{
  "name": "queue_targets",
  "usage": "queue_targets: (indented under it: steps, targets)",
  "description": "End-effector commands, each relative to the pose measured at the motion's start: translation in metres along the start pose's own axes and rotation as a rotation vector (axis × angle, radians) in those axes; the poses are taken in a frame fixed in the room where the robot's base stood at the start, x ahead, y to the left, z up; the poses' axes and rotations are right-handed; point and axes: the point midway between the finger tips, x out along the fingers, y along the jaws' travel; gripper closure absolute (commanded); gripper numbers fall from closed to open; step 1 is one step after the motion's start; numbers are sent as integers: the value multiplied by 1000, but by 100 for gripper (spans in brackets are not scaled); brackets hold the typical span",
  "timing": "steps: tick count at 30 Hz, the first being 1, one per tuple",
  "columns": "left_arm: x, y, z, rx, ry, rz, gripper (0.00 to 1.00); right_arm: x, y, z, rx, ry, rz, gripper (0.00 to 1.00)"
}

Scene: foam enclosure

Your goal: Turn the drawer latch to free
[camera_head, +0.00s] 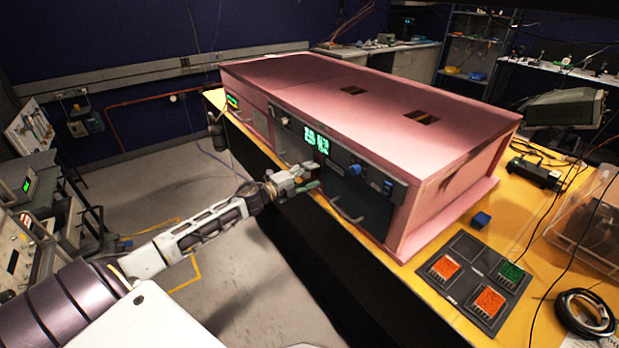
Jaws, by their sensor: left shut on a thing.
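The pink foam enclosure (390,100) stands on a yellow-topped bench, with a dark front panel carrying a drawer front (358,195). My left arm reaches in from the lower left, and my left gripper (303,178) is at the panel's left part, below the green-lit display. Its jaws are shut on the drawer latch (308,187), of which only a small greenish part shows. The fingers hide most of the latch, so its turn angle cannot be read. My right gripper is not in view.
A curved handle (346,211) juts from the drawer front, right of my gripper. Blue knobs (356,169) sit above it. A dark tray (475,277) with orange and green blocks and a small blue block (481,219) lie on the bench. Open floor lies left.

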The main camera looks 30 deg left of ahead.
Motion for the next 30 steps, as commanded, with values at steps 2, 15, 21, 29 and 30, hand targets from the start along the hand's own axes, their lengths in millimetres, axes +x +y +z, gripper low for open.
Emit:
queue_targets:
  steps: [2,15,21,29,30]
  targets:
    - [0,0,-1,44,1,-2,74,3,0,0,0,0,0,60]
    - [0,0,-1,136,2,0,74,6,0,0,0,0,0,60]
    - [0,0,-1,135,2,0,74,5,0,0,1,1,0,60]
    - [0,0,0,134,1,0,29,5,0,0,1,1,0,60]
    - [0,0,0,134,1,0,29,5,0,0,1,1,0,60]
